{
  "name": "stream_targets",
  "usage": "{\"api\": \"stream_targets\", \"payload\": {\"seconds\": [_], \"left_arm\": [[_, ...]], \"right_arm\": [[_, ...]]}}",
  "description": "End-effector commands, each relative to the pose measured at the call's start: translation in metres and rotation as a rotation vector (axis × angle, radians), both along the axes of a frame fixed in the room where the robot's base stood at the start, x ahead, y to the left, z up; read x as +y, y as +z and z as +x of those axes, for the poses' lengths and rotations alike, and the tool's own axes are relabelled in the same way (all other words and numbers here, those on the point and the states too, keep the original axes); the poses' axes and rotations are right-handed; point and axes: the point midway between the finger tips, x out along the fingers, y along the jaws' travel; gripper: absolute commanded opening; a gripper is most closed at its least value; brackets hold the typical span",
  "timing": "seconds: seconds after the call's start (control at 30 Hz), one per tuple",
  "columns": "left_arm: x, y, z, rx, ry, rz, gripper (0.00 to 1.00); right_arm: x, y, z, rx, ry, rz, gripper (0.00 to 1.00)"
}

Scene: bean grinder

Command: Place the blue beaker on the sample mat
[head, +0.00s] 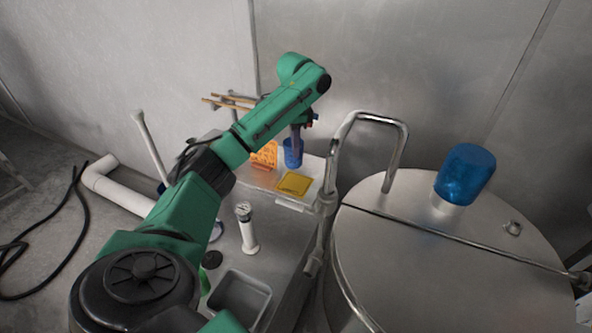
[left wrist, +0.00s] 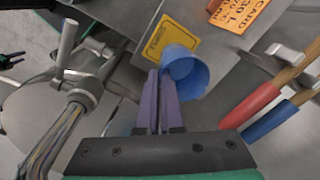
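The blue beaker (head: 293,158) is upright at the back of the bench, just behind the yellow sample mat (head: 294,183). In the left wrist view the beaker (left wrist: 190,76) is at the purple fingertips, beside the yellow mat (left wrist: 172,38). My left gripper (head: 296,134) reaches down to the beaker. In the left wrist view its fingers (left wrist: 160,78) are close together, with the beaker's wall at their tips. Whether the beaker's base touches the bench is hard to tell. My right gripper is not in view.
An orange card (head: 265,154) stands left of the beaker. Tools with red (left wrist: 250,107) and blue (left wrist: 270,122) handles are close by. A large steel vessel (head: 430,265) with a bent pipe is on the right.

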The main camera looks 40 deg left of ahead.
Motion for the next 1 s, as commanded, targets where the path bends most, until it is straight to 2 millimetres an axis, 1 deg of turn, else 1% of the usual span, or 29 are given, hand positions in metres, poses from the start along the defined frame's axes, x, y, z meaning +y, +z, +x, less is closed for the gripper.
{"api": "stream_targets", "payload": {"seconds": [0.03,0.1,0.27,0.4,0.5,0.6,0.73,0.77,0.8,0.83,1.0], "left_arm": [[0.001,-0.01,-0.001,0.005,0.0,0.002,0.0],[0.0,-0.027,-0.001,0.004,0.0,0.001,0.0],[0.0,-0.05,0.0,0.0,0.0,0.001,0.0],[0.0,-0.075,0.0,0.001,0.0,0.001,0.0],[0.0,-0.083,0.001,-0.003,0.0,0.0,0.0],[0.0,-0.083,0.001,-0.003,0.0,0.001,0.0],[0.0,-0.085,0.001,-0.003,0.0,0.0,0.0],[0.0,-0.085,0.001,-0.003,0.0,0.0,0.07],[0.0,-0.085,0.001,-0.003,0.0,0.0,0.22],[0.0,-0.085,0.001,-0.003,0.0,0.0,0.33],[0.0,-0.085,0.001,-0.003,0.0,0.0,0.33]], "right_arm": [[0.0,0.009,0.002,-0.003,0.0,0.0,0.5],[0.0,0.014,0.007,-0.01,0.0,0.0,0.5],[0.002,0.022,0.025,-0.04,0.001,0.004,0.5],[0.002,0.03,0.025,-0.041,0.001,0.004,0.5],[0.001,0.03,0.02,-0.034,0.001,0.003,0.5],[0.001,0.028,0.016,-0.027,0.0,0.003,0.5],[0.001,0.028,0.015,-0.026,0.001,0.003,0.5],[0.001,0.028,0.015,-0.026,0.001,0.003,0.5],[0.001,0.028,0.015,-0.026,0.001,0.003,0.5],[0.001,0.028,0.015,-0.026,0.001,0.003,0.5],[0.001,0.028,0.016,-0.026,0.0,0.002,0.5]]}}
